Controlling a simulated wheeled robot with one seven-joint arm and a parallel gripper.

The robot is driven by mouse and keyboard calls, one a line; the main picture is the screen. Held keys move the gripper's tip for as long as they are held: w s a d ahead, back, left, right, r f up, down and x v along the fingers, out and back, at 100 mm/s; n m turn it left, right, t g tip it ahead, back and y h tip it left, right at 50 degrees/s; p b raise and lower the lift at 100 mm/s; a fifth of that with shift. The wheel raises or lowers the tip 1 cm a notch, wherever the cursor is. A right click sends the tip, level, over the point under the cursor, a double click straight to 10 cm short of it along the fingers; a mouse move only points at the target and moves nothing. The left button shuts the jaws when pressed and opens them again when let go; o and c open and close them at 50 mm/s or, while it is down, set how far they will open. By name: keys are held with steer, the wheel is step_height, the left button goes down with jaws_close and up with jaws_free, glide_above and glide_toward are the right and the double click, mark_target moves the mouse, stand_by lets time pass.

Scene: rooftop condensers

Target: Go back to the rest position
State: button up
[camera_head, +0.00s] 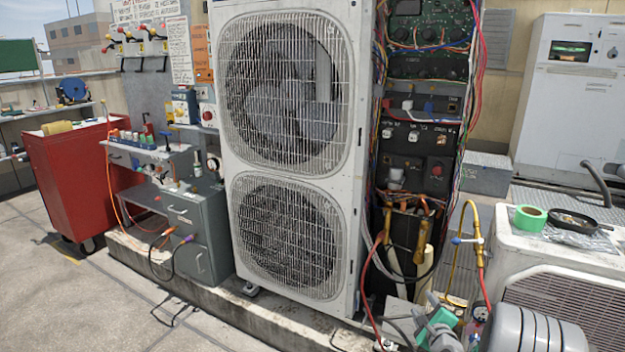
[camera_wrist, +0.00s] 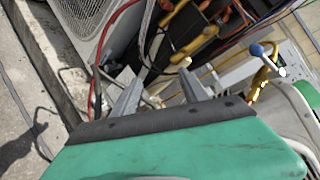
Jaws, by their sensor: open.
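My gripper (camera_head: 432,318) is at the lower right in the head view, in front of the open wiring side of the tall condenser (camera_head: 226,160). In the wrist view its two grey fingers (camera_wrist: 160,95) stand apart with nothing held between them. The green gripper body fills the bottom of that view. Beyond the fingers are hoses, a red cable (camera_wrist: 98,75) and yellow-handled parts (camera_wrist: 200,40). I cannot tell whether a finger touches any of them.
A yellow pipe with a blue-handled valve (camera_head: 467,240) stands close beside my gripper. A red cabinet (camera_head: 75,175) and grey drawers (camera_head: 195,225) stand left. The floor at left front is mostly clear.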

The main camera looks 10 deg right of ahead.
steer(key=s+a+r+n+g+y+p, duration=0.25)
steer(key=a+r+n+p, duration=0.25)
steer(key=a+r+n, duration=0.4)
steer(key=s+a+r+n+g+y+p, duration=0.1)
steer(key=s+a+r+n+g+p, duration=0.3)
steer(key=a+r, duration=0.5)
steer(key=s+a+r+n+g+p, duration=0.2)
steer(key=s+r+n+p, duration=0.3)
steer(key=s, duration=0.6)
steer(key=s+a+r+n+g+h+p, duration=0.1)
steer(key=s+a+r+n+g+p, duration=0.2)
steer(key=s+r+n, duration=0.5)
steer(key=s+a+r+p, duration=0.1)
steer(key=s+r+p, duration=0.1)
steer(key=s, duration=0.1)
steer(key=shift+s+r+p, duration=0.15)
steer(key=shift+s+p, duration=0.2)
